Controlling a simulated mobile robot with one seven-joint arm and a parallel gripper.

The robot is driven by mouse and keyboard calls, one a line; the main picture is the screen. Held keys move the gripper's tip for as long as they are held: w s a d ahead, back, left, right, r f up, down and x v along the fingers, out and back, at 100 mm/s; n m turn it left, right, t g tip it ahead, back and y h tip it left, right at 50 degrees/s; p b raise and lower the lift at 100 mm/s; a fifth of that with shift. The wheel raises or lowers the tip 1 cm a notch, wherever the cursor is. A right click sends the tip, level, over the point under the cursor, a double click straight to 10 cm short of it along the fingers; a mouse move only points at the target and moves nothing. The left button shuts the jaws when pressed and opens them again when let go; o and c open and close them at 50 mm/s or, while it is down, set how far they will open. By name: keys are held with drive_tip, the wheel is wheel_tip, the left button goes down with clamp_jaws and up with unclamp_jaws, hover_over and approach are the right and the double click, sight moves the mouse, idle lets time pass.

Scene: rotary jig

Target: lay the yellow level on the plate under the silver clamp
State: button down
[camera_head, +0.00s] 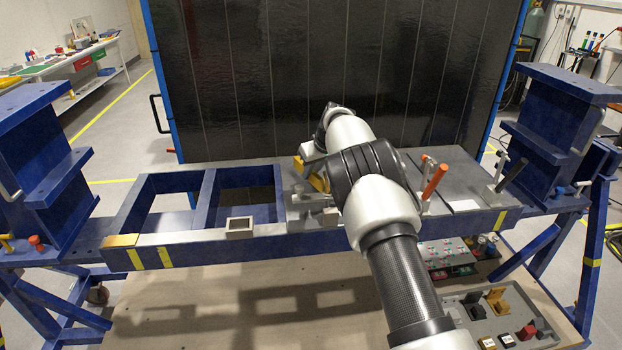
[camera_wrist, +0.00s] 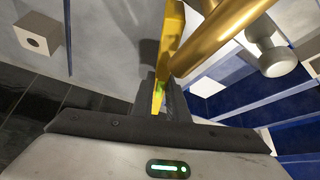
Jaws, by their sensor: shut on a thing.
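The yellow level (camera_wrist: 173,28) stands out from between the dark fingers of my gripper (camera_wrist: 163,98) in the wrist view. The fingers are shut on it. In the head view, a yellow piece (camera_head: 318,183) shows beside my wrist, above the grey plate (camera_head: 299,214); my arm hides most of it and the fingers. A thick gold-coloured bar (camera_wrist: 216,36) crosses close to the right of the level in the wrist view, with silver round-ended parts (camera_wrist: 278,62) beside it. I cannot tell for sure which part is the silver clamp, or whether the level touches the plate.
An orange-handled clamp (camera_head: 434,181) stands right of my arm. A black-handled one (camera_head: 511,175) is farther right. A small grey square block (camera_head: 240,227) sits on the blue frame's front edge (camera_head: 185,242). Open blue bays lie left of the plate. A dark panel (camera_head: 330,75) rises behind.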

sight(311, 180)
drive_tip(key=shift+f, duration=1.55)
drive_tip(key=c, duration=1.7)
unclamp_jaws()
drive_tip(key=shift+c, duration=0.2)
